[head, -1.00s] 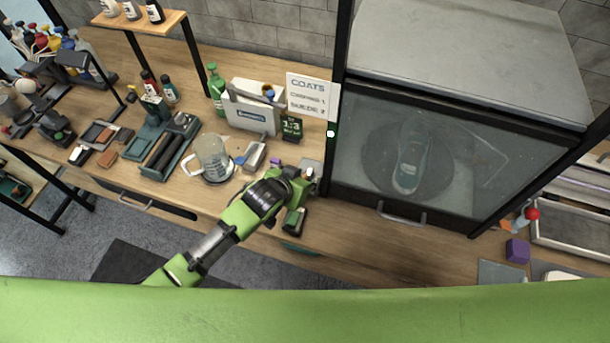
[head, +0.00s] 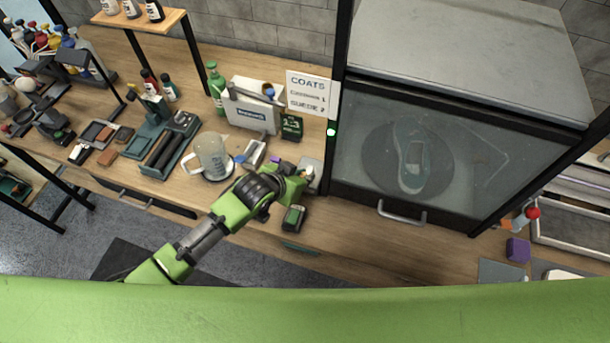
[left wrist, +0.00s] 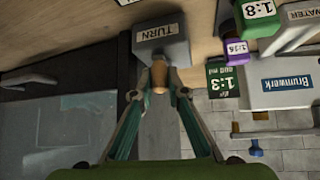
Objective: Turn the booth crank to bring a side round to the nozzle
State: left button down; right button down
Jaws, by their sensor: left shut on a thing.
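The spray booth (head: 465,95) stands on the bench at the right with its glass front closed. Behind the glass a sneaker (head: 412,165) sits on a dark round turntable (head: 378,165), seen dimly. A grey crank box (head: 312,172) stands left of the booth; in the left wrist view its face reads TURN (left wrist: 162,32). My left gripper (head: 296,182) is at this box. In the left wrist view its fingers (left wrist: 160,76) are shut on the tan crank knob (left wrist: 159,78). The crank arm is mostly hidden. The nozzle cannot be made out. My right gripper is not in view.
A COATS sign (head: 308,92) hangs beside the booth.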

aim_at(307, 171)
pick_arm(q)
jog(key=shift+w+a+f+m+g+h+b, duration=0.1)
jog(key=shift+w+a+m+g+h+b, duration=0.15)
jog(key=shift+a+m+g+h+b, duration=0.4)
jog(key=m+g+b, duration=0.1)
jog(key=m+b, duration=0.1)
jog(key=b, duration=0.1)
jog(key=w+a+m+g+h+b, duration=0.1)
jog(key=m+b, duration=0.1)
jog(key=b, duration=0.2)
jog(key=w+m+g+h+b, duration=0.1)
jog(key=m+b, duration=0.1)
jog(key=b, duration=0.2)
jog(key=shift+a+f, duration=0.15)
jog(key=shift+f, duration=0.2)
jog(key=w+m+g+b, duration=0.1)
jog(key=m+b, duration=0.1)
jog(key=b, duration=0.2)
jog(key=m+g+b, duration=0.2)
jog(key=b, duration=0.2)
jog(key=w+m+g+b, duration=0.1)
jog(key=m+g+b, duration=0.1)
jog(key=m+b, duration=0.1)
jog(key=shift+w+a+r+h+b, duration=0.2)
jog(key=shift+w+r+h+b, duration=0.1)
jog(key=shift+b, duration=0.45)
jog(key=shift+w+r+m+g+b, duration=0.1)
jog(key=shift+w+m+g+b, duration=0.15)
jog(key=shift+m+g+b, duration=0.55)
